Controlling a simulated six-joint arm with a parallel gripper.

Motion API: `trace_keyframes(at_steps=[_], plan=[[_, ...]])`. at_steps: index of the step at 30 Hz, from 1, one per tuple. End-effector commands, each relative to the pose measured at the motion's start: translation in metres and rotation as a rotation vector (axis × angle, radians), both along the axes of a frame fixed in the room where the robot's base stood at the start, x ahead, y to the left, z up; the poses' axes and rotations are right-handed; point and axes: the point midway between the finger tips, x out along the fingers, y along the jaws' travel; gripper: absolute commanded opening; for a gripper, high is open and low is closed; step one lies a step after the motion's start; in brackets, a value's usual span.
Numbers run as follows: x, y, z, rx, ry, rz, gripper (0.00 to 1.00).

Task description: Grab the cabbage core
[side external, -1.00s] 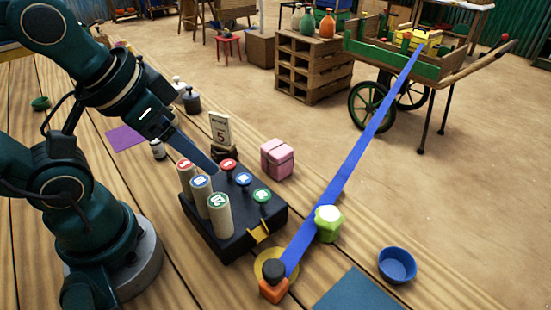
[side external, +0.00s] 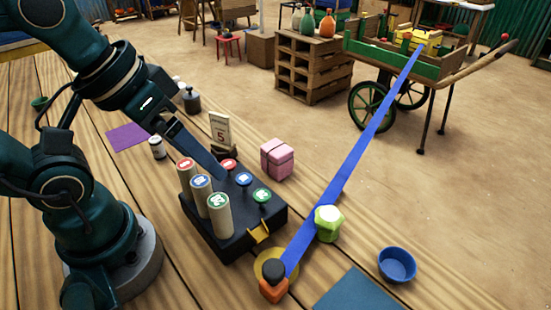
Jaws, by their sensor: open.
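A light green and white chunky piece (side external: 328,222), which looks like the cabbage core, sits at the right edge of the blue strip, near its lower end. My gripper (side external: 221,178) reaches down from the upper left, with its tip by the pegs of the black block. It is open and well to the left of the cabbage core, not touching it. From this side the gap between the fingers is hard to see.
The black block (side external: 235,235) holds several pegs with red, blue and green tops. A pink box (side external: 277,158) stands behind it. The blue strip (side external: 347,175) runs from an orange-and-black piece (side external: 273,285) up to the cart (side external: 400,60). A blue bowl (side external: 397,265) stands at the right.

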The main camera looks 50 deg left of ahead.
Motion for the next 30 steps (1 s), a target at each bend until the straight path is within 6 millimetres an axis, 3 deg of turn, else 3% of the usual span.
trace_keyframes(at_steps=[8,16,23,30], plan=[[0.017,-0.039,0.006,-0.337,0.304,0.218,0.91],[0.061,-0.06,0.003,-0.667,0.641,0.485,0.91],[0.109,-0.055,-0.016,-0.93,0.892,0.718,0.91],[0.148,-0.031,-0.059,-1.167,1.101,0.951,0.91]])
